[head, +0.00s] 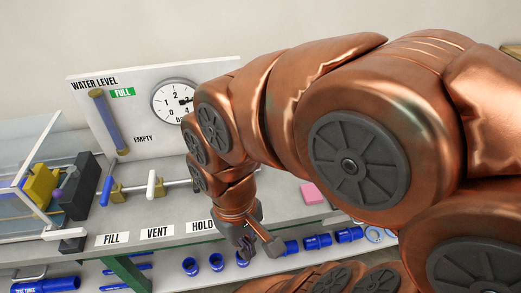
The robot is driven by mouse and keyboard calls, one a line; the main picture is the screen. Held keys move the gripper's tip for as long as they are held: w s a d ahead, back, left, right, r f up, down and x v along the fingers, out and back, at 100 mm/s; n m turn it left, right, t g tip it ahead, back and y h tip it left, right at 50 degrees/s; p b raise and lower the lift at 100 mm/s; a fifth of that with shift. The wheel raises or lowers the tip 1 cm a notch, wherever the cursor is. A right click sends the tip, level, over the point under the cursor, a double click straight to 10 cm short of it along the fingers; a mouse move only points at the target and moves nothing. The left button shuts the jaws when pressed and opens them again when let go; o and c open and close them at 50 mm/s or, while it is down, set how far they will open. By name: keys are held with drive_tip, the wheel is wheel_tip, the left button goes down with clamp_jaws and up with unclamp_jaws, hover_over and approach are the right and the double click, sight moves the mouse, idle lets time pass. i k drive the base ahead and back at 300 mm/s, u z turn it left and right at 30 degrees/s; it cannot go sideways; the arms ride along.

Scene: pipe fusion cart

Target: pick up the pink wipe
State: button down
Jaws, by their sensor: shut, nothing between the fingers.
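The pink wipe (313,194) is a small flat pink piece lying on the grey cart top, right of the HOLD label. Its right side is close to my large copper arm links in the picture, which may cover part of it. My gripper (250,247) hangs from the copper arm at the front edge of the cart top, left of and nearer than the wipe. It points down, is shut and holds nothing. It is apart from the wipe.
The cart top (275,200) carries FILL, VENT and HOLD labels. A panel with a gauge (175,101) stands behind. Valve handles (151,187) and a yellow and black fixture (75,190) are at left. Blue fittings (318,241) sit on a lower shelf.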

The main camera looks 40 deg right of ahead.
sight(312, 195)
drive_tip(key=z, duration=1.7)
